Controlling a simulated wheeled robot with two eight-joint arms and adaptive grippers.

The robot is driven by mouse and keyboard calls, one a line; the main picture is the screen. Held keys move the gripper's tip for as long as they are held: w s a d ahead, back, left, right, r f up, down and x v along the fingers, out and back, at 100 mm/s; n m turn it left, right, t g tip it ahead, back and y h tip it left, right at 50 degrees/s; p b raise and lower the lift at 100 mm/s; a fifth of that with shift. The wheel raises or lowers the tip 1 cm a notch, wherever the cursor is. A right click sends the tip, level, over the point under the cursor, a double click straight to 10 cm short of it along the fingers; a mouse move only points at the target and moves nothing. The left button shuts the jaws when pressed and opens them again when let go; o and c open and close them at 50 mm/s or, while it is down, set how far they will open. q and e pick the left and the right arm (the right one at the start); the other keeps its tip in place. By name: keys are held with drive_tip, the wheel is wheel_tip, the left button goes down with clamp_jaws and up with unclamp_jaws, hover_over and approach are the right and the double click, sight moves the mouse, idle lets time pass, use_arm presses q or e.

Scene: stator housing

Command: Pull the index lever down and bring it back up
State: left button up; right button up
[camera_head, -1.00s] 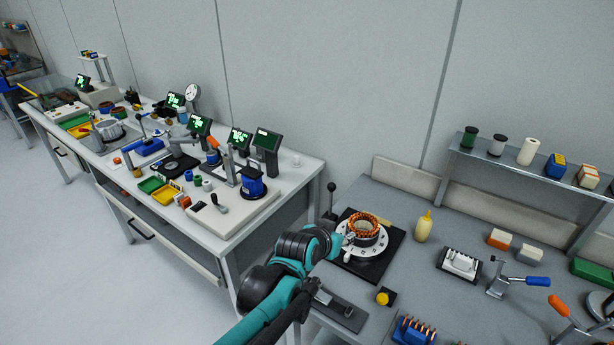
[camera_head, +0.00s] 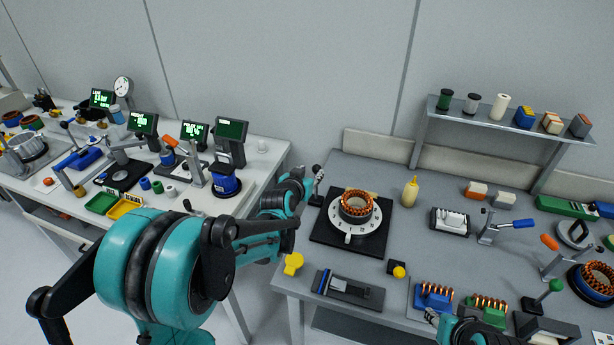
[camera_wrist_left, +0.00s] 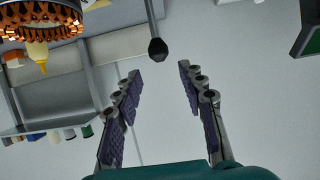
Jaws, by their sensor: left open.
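The index lever, a thin rod with a dark ball knob (camera_head: 318,169), stands at the left of the indexing dial plate (camera_head: 350,235). A copper-wound stator (camera_head: 357,204) sits on the plate. My left gripper (camera_head: 306,180) is beside the lever in the head view, partly overlapped by my arm. In the left wrist view my left gripper (camera_wrist_left: 158,76) is open and empty. The lever's knob (camera_wrist_left: 157,46) shows just beyond the fingertips, in line with the gap and not visibly touched. My right gripper (camera_head: 432,318) is only partly seen at the bottom edge.
A yellow bottle (camera_head: 410,191) stands right of the dial. A yellow button (camera_head: 398,270) and a dark fixture (camera_head: 348,289) lie in front. A shelf (camera_head: 510,119) runs along the back. A second bench (camera_head: 256,164) stands to the left.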

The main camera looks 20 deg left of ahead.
sight(316, 167)
use_arm(q)
drive_tip(key=shift+b+x, duration=0.75)
drive_tip(key=shift+x, duration=2.4)
drive_tip(key=shift+w, duration=0.15)
drive_tip(key=shift+c, duration=0.2)
